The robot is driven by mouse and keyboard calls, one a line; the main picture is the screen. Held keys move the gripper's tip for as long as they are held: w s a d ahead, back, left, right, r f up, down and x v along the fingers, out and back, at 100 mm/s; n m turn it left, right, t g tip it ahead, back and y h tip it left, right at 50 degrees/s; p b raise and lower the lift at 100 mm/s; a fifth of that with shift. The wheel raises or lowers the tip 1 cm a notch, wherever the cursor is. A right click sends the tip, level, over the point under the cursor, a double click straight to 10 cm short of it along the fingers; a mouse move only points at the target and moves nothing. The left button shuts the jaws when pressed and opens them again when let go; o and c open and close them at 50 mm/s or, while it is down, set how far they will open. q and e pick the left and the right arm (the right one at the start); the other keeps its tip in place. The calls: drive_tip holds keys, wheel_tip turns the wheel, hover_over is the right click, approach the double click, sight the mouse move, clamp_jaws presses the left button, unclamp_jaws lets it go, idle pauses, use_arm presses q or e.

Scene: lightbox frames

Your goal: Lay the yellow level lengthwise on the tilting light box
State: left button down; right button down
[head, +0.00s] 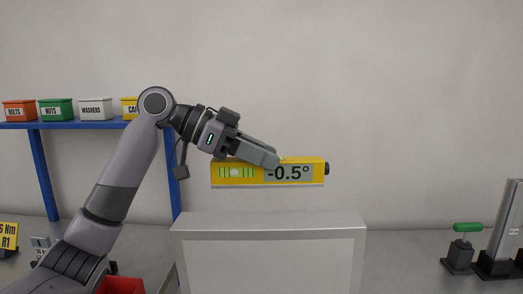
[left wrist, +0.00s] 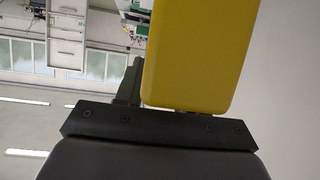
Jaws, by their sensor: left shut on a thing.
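The yellow level (head: 310,183) is in the head view, with a green vial at its left end and a display reading -0.5°. It lies about level, its long side running left to right, above the light box (head: 268,222) with a visible gap below it. My left gripper (head: 276,161) is shut on the level from above, near its middle. In the left wrist view the yellow level (left wrist: 200,55) fills the upper middle, beside a dark finger. The light box is a pale grey box with a white front panel. My right gripper is not in view.
A blue shelf (head: 75,125) at the left holds several labelled bins, among them bolts, nuts and washers. A red bin (head: 122,285) sits low at the left. A green-handled clamp (head: 467,228) and a grey upright post (head: 505,225) stand at the right.

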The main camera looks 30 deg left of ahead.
sight(225, 174)
use_arm(q)
drive_tip(key=shift+f, duration=0.4)
wheel_tip(225, 174, down, 5)
drive_tip(key=b, duration=0.5)
drive_tip(key=shift+f, duration=0.1)
drive_tip(key=shift+f, duration=0.3)
drive_tip(key=c, duration=0.6)
unclamp_jaws()
drive_tip(key=b+v, duration=0.1)
drive_tip(key=v, duration=0.6)
drive_tip(key=shift+s, duration=0.15)
